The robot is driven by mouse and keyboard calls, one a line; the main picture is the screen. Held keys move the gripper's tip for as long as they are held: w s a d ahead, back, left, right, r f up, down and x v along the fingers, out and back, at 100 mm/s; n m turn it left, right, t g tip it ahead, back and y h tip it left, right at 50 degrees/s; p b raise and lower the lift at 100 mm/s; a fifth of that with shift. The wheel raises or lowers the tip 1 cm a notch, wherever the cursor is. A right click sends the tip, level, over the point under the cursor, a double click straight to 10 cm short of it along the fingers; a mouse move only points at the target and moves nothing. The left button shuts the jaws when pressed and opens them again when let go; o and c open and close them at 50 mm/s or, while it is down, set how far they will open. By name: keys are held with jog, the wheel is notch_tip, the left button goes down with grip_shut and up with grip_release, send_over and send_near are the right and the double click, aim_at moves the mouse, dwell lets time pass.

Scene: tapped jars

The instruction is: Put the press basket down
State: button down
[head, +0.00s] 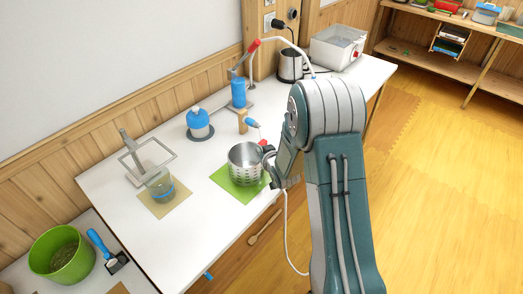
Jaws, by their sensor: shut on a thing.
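The press basket (245,166) is a silver, perforated metal cylinder with an open top. It is upright at or just above a green mat (222,178) near the table's front edge; I cannot tell whether its base touches the mat. My gripper (269,160) is at the basket's right side, shut on its rim or wall. My arm hides part of the gripper and the table to the right.
A jar (160,187) stands on a tan mat (150,206) to the left, beside a metal frame (133,160). A blue-topped jar (198,121) and a blue cylinder (239,92) stand behind. A wooden spoon (264,227) shows below the front edge. White tabletop (190,245) is bare at front left.

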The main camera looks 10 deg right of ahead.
jog(key=shift+a, duration=0.15)
jog(key=c, duration=0.8)
grip_release()
jog(key=shift+a, duration=0.15)
jog(key=shift+o, duration=0.2)
